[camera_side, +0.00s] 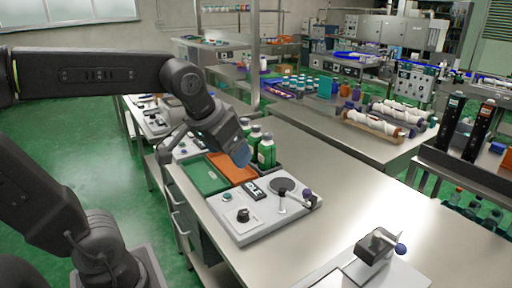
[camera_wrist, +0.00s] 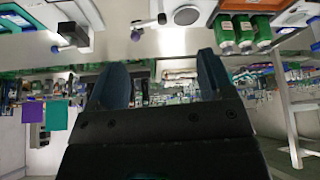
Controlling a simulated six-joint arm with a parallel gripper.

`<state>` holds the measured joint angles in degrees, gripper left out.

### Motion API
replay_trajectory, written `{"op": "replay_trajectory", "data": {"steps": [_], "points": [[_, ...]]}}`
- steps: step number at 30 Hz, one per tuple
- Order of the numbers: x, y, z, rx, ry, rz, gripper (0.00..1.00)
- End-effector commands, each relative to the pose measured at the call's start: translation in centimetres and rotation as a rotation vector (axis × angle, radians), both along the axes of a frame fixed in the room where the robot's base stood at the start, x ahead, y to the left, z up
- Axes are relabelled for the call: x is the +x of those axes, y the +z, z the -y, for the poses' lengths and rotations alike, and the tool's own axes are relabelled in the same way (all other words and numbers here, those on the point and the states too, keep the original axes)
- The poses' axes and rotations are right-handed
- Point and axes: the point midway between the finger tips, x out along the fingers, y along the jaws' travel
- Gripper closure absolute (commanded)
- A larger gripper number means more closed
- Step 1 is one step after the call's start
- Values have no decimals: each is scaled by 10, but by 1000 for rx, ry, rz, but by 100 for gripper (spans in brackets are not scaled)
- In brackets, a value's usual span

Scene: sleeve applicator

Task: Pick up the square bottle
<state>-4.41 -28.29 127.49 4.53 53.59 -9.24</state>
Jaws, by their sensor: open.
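Several green bottles with pale caps and white labels stand in a row at the back edge of the applicator station in the side view; the nearest green bottle (camera_side: 266,152) looks squarish. In the wrist view, which is upside down, three green bottles show at upper right, the leftmost one (camera_wrist: 226,34) closest to the fingers. My gripper (camera_side: 241,154) hangs over the station, left of the nearest bottle in the side view, with blue fingers. In the wrist view my gripper (camera_wrist: 160,68) has its two fingers wide apart with nothing between them. I cannot tell whether it touches anything.
The applicator station (camera_side: 240,225) has a knob, a small display and a dark round plate (camera_side: 283,184). A green tray (camera_side: 204,176) and an orange tray (camera_side: 232,168) lie beside the bottles. A second device (camera_side: 375,247) sits at the front.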

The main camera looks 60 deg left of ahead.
Motion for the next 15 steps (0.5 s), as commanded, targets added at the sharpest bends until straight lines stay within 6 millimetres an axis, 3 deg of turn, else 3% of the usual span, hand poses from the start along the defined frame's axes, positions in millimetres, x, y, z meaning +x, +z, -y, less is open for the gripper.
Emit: {"op": "replay_trajectory", "data": {"steps": [1, 7, 11, 15], "points": [[24, 8, -12, 1, 60, -8, 26], [106, 26, -69, 10, 303, -8, 26], [157, 25, -113, 18, 462, 1, 26], [204, 12, -167, 29, 635, 16, 26]]}}
